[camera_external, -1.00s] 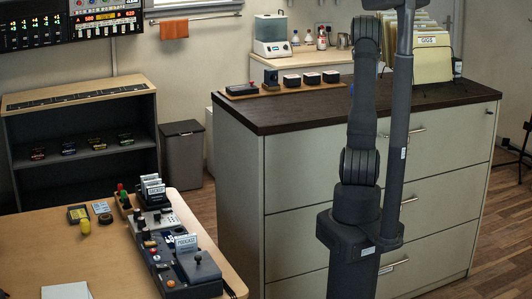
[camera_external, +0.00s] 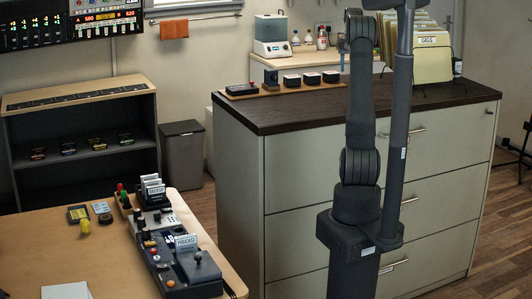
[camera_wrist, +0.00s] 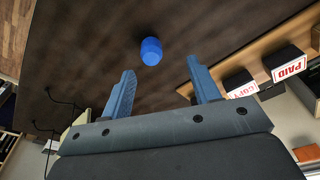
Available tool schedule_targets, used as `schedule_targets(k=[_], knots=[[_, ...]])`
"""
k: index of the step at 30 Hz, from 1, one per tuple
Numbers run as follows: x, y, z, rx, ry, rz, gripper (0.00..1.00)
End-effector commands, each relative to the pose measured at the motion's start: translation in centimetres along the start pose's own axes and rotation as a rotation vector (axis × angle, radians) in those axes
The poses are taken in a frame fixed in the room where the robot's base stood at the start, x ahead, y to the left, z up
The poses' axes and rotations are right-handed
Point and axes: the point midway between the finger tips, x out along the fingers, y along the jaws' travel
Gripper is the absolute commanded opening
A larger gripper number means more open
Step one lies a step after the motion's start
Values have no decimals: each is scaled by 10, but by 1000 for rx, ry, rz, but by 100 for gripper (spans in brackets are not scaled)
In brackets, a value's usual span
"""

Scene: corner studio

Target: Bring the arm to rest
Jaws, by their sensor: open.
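My gripper (camera_wrist: 162,68) is open in the wrist view, its two blue-grey fingers wide apart with nothing between them. A small blue cylinder-like object (camera_wrist: 151,51) is on the dark cabinet top (camera_wrist: 95,45), just beyond the fingertips and apart from them. In the external view my arm stands upright in front of the cabinet. My gripper and the blue object do not show there.
A wooden stamp rack (camera_wrist: 228,72) with dark blocks labelled COPY and PAID lies right of my fingers. A file holder (camera_external: 430,62) stands on the cabinet's right part.

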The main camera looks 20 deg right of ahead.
Motion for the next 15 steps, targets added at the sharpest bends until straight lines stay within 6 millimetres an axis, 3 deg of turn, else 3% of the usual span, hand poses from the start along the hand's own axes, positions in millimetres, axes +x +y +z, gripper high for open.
schedule_targets(k=[15], knots=[[11,-105,-8,-218,0,-34,56]])
